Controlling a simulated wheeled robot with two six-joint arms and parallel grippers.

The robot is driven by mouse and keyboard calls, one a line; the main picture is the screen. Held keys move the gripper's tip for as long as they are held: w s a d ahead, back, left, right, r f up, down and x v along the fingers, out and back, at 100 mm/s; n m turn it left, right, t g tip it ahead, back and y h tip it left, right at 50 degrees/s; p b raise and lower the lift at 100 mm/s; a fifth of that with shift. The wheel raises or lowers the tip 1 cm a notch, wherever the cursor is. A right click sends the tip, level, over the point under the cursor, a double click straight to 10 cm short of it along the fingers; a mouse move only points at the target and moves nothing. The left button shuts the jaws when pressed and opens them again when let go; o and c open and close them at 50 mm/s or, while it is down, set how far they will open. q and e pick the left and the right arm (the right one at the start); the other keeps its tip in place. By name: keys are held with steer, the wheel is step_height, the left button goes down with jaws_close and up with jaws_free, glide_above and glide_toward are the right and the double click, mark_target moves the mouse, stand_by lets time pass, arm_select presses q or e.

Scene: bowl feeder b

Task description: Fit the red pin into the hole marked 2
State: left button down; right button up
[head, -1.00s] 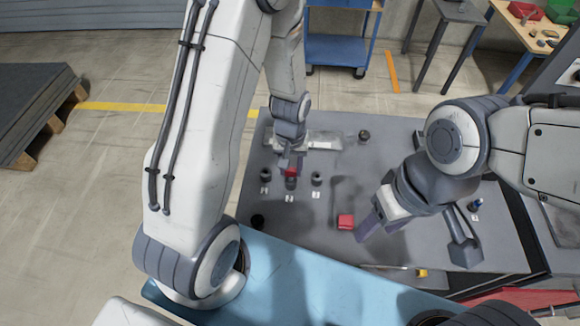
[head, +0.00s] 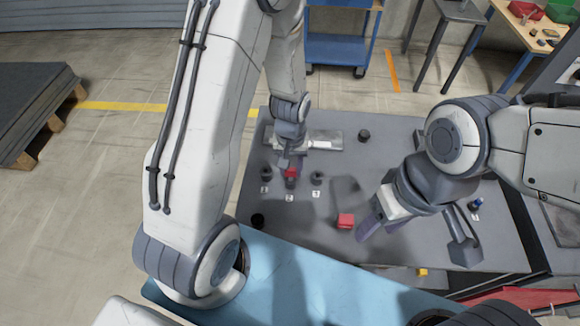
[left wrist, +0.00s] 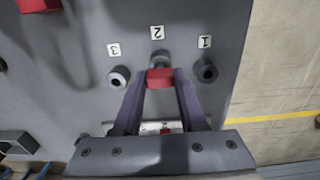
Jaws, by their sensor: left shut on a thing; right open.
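The red pin (left wrist: 160,77) is between the fingers of my left gripper (left wrist: 159,85), which is shut on it. In the head view the red pin (head: 291,173) shows at the tip of my left gripper (head: 289,164). The dark round socket marked 2 (left wrist: 160,57) is right beside the pin in the left wrist view, partly covered by it. I cannot tell whether the pin touches it. The socket marked 3 (left wrist: 119,76) and the socket marked 1 (left wrist: 206,70) stand on either side. My right gripper (head: 368,226) is open and empty.
A red block (head: 346,221) lies on the grey table (head: 300,235) beside my right gripper. Dark round pieces stand at the back (head: 364,135) and front left (head: 258,220). A flat grey plate (head: 328,142) lies behind the sockets.

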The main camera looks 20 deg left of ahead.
arm_select(q)
steer(key=shift+f+b, duration=0.5)
steer(key=shift+f, duration=0.5)
stand_by(2.7)
stand_by(0.5)
steer(key=shift+c, duration=1.9)
jaws_free()
steer(key=shift+r, duration=0.1)
step_height(320, 180, up, 10)
steer(key=shift+r+b, duration=0.15)
steer(key=shift+b, duration=0.45)
steer(key=s+d+r+m+b, duration=0.1)
steer(key=s+d+r+m, duration=0.2)
steer(key=s, duration=0.6)
steer(key=s+d+r+m+h+b, duration=0.1)
steer(key=s+d+r+m, duration=0.2)
steer(key=s+d+m, duration=0.4)
steer(key=shift+s+d+r, duration=0.4)
steer(key=shift+s+d, duration=0.45)
steer(key=shift+d, duration=0.25)
